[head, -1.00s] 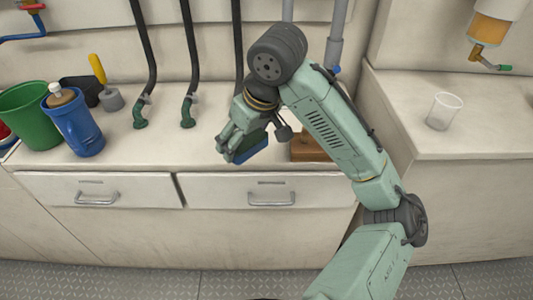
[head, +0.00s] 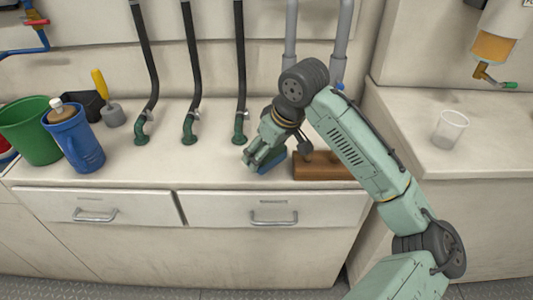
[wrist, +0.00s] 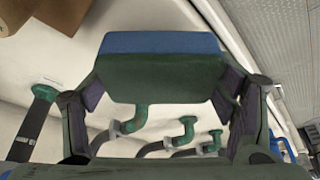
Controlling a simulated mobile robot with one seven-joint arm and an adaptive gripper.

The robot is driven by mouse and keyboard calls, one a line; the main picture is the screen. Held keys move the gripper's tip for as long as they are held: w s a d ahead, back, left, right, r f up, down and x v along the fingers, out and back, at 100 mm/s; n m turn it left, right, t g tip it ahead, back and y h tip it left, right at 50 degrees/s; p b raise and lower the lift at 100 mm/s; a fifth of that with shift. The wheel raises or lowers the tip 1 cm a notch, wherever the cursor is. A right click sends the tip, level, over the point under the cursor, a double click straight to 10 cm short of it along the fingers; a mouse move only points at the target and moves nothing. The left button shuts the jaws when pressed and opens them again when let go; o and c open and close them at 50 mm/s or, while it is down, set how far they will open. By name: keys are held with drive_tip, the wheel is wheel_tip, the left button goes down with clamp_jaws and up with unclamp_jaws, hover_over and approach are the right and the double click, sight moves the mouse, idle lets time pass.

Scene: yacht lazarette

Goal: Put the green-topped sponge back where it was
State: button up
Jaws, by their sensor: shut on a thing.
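The sponge is a block with a dark green face and a blue layer. In the wrist view the sponge (wrist: 160,68) sits between the two fingers of my gripper (wrist: 160,95), which is shut on it. In the head view my gripper (head: 258,160) is low over the counter, in front of the right-hand hose, with the sponge's blue part (head: 271,163) showing beside the fingers. I cannot tell whether the sponge touches the counter.
A brown wooden block (head: 325,167) lies just right of my gripper. A blue jug (head: 78,140), a green bucket (head: 30,130) and a yellow-handled tool (head: 104,92) stand at left. Black hoses (head: 190,70) rise behind. A clear cup (head: 449,130) stands on the right counter. The counter's middle is clear.

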sight(267, 156)
drive_tip(key=shift+w+f, duration=0.1)
drive_tip(key=shift+w, duration=0.7)
drive_tip(key=shift+f+p, duration=0.45)
drive_tip(key=shift+f, duration=1.3)
drive_tip(key=shift+f, duration=0.2)
drive_tip(key=o, duration=1.1)
drive_tip(key=shift+r, duration=0.1)
drive_tip(key=shift+r, duration=0.25)
drive_tip(key=b+v, duration=0.1)
drive_tip(key=v, duration=1)
drive_tip(key=shift+s+d+r, duration=0.1)
drive_tip(key=shift+r, duration=0.25)
